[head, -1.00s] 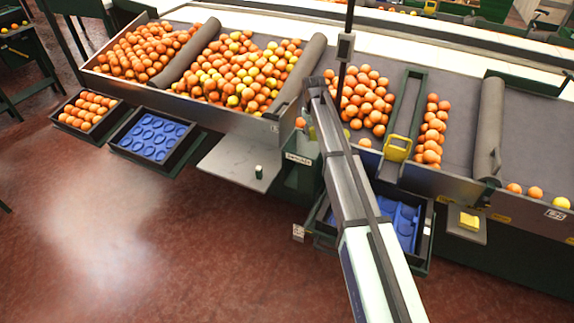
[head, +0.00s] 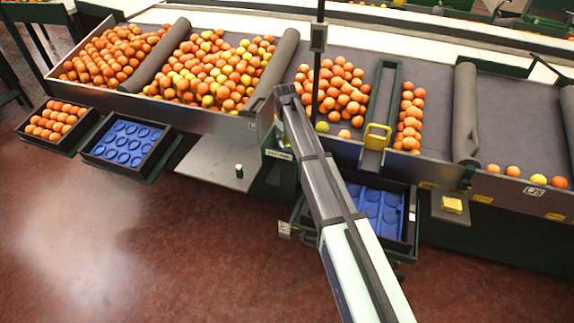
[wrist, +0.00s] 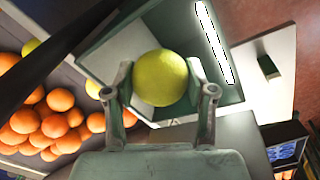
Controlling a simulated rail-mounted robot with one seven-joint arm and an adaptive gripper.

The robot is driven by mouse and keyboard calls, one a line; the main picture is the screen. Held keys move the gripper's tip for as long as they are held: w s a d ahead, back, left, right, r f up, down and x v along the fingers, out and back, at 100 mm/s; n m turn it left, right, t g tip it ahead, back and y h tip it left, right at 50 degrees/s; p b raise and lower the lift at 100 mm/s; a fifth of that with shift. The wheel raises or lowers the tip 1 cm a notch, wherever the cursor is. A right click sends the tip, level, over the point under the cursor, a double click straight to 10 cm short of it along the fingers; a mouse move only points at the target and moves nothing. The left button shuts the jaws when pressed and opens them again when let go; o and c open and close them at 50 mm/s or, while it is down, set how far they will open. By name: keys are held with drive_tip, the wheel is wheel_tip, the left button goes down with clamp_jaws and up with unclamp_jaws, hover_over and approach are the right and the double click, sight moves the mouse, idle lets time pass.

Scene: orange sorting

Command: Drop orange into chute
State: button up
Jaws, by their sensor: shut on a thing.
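My gripper (wrist: 160,82) is shut on a yellow-green round fruit (wrist: 160,77), with one finger on each side of it. In the wrist view the fruit shows in front of the open mouth of a green-walled chute (wrist: 222,84), which has a bright strip along one inner side. I cannot tell how high the fruit is above it. In the head view the labelled dark green chute box (head: 277,172) stands at the belt's front edge, left of my arm. My arm hides the gripper and the held fruit there.
Loose oranges (wrist: 60,99) lie on the belt left of the gripper; they also show in the head view (head: 340,90). A blue tray (head: 127,140) and a tray of oranges (head: 57,120) stand front left.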

drive_tip(key=o, duration=1.3)
drive_tip(key=shift+c, duration=0.2)
wheel_tip(320, 180, up, 12)
drive_tip(key=s, duration=0.2)
drive_tip(key=shift+a, duration=0.25)
drive_tip(key=shift+f, duration=0.2)
